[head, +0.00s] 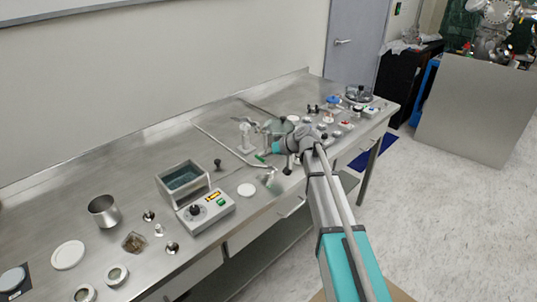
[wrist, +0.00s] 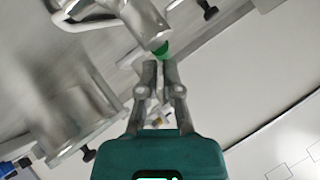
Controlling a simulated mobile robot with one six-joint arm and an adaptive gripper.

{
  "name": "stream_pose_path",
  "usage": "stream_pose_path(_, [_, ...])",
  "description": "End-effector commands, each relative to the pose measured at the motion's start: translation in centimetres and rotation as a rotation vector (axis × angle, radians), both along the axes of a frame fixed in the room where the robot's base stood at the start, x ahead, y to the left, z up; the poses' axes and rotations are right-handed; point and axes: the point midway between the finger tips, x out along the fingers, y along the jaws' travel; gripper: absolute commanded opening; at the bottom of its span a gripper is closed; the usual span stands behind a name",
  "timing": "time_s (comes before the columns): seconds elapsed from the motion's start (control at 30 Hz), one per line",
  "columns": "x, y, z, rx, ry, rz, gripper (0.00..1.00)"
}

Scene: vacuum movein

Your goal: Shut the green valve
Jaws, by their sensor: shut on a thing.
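The green valve shows in the head view as a small green handle (head: 260,158) by the bent metal tubing on the bench. In the wrist view its green part (wrist: 161,48) sits at the end of a grey metal cylinder (wrist: 147,22). My gripper (wrist: 160,66) is shut, with its two fingertips close together on the green part. In the head view my gripper (head: 267,154) reaches down-left from my arm to the handle, and its fingers are hard to make out. How far the handle is turned cannot be told.
The steel bench (head: 130,165) runs along the wall. A control box (head: 205,210), a square bath (head: 183,181) and a metal beaker (head: 104,211) stand nearer. Several small items crowd the bench beyond my arm.

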Motion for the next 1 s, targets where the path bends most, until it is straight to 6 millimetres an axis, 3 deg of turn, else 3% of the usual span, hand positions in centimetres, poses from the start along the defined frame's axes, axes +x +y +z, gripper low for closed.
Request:
stream_pose_path(0.47, [-0.7, 1.0, -0.3, -0.011, 0.005, 0.018, 0.00])
stream_pose_path(1.0, [-0.4, -0.3, -0.3, -0.010, 0.004, 0.018, 0.00])
